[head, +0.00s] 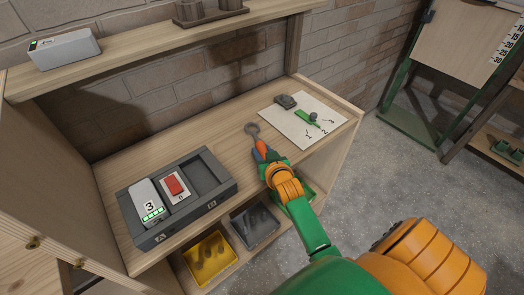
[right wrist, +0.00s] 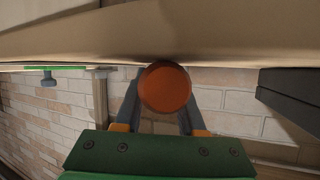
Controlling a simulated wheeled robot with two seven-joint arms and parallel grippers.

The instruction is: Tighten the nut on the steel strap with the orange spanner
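The orange spanner (head: 252,130) shows its grey ring end over the wooden bench, pointing to the back left, with some orange handle below it. My right gripper (head: 262,152) is closed around the handle. In the right wrist view the handle's round orange end (right wrist: 165,88) sits between the fingers. I cannot make out a steel strap or nut for certain. My left gripper is not in view.
A dark tray (head: 221,204) at the left holds a white block marked 3 and a red switch piece. Yellow (head: 209,257) and grey bins stand below. A dark block (head: 286,101) sits at the sheet's back left corner. An upper shelf (head: 150,48) overhangs the bench.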

